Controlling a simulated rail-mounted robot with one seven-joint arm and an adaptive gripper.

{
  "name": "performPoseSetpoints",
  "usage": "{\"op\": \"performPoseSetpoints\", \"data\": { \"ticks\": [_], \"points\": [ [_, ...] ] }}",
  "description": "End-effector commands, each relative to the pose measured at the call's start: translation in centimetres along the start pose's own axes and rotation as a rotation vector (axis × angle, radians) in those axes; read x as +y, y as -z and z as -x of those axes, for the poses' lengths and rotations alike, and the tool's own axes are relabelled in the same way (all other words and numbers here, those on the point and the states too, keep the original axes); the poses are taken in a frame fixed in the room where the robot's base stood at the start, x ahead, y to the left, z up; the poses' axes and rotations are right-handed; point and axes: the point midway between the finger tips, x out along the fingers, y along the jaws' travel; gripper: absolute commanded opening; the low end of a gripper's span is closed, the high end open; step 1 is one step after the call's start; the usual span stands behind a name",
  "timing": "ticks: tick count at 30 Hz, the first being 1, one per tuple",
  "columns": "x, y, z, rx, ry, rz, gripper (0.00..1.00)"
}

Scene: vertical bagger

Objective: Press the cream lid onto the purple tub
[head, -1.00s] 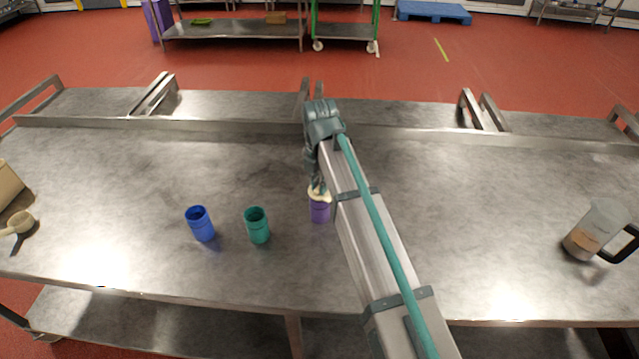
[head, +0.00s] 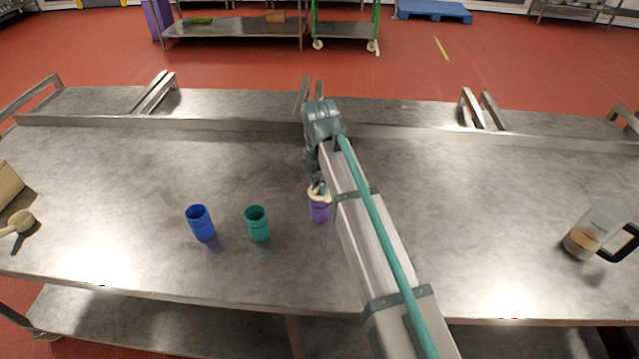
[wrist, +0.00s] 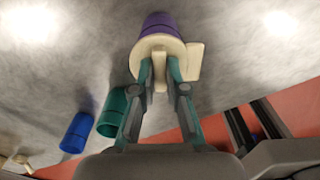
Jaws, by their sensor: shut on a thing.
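The purple tub (head: 320,212) stands upright on the steel table, partly hidden by my arm in the head view. It also shows in the wrist view (wrist: 160,24). The cream lid (head: 317,192) is at the tub's mouth; in the wrist view the lid (wrist: 157,46) covers the tub's opening, with a tab at one side. Whether it is fully seated I cannot tell. My gripper (wrist: 160,75) is shut on the lid's raised middle grip; it also shows in the head view (head: 317,184), right above the tub.
A teal cup (head: 257,225) and a blue cup (head: 200,224) stand open to the left of the tub. A cream scoop (head: 20,222) lies at the far left. A clear jug (head: 594,232) is at the far right. The table between is clear.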

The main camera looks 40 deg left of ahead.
Motion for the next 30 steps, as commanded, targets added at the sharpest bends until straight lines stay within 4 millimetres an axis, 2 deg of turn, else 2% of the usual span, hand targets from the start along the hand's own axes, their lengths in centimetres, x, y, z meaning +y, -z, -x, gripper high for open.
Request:
{"op": "performPoseSetpoints", "data": {
  "ticks": [23,24,29,30],
  "points": [
    [-0.01,0.01,-0.74,0.000,0.000,0.000,0.00],
    [-0.01,0.01,-0.74,0.000,0.000,0.000,0.16],
    [-0.02,0.02,-0.77,0.000,0.001,0.000,0.42],
    [-0.02,0.02,-0.77,0.000,0.001,0.000,0.42]
  ]
}}
